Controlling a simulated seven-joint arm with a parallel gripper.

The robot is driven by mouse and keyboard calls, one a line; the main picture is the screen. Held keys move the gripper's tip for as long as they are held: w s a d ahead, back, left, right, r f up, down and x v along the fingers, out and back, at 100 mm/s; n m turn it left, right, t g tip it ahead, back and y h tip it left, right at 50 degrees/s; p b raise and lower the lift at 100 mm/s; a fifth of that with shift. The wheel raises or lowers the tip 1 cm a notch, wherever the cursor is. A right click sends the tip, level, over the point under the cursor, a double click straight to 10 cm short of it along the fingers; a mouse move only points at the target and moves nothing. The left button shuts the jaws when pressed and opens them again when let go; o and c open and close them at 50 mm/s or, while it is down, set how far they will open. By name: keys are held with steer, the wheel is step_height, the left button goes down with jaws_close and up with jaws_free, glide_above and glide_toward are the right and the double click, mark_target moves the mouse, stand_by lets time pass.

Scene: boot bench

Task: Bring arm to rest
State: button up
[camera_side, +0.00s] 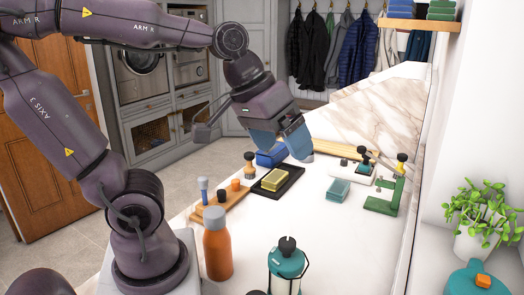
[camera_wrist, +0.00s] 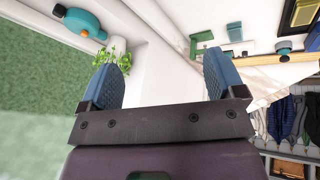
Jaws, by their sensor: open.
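My gripper (camera_side: 296,140) hangs over the bench in the side view, above the blue box and the dark tray. In the wrist view my gripper (camera_wrist: 160,85) shows its two blue fingers wide apart with nothing between them. My arm reaches across from the left and bends down at the wrist. The white bench top (camera_side: 318,216) lies below the gripper, and the fingers look clear of it.
A dark tray (camera_side: 291,180) holds a yellow block (camera_side: 275,179). A blue box (camera_side: 271,155), green clamp (camera_side: 386,205), teal block (camera_side: 338,190), orange bottle (camera_side: 217,252) and teal lantern (camera_side: 287,262) stand around. A plant (camera_side: 478,212) is at right.

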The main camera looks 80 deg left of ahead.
steer(key=s+m, duration=0.1)
steer(key=s+d+m, duration=0.1)
steer(key=m, duration=0.1)
steer(key=s+f+m, duration=0.1)
steer(key=shift+s+d, duration=0.25)
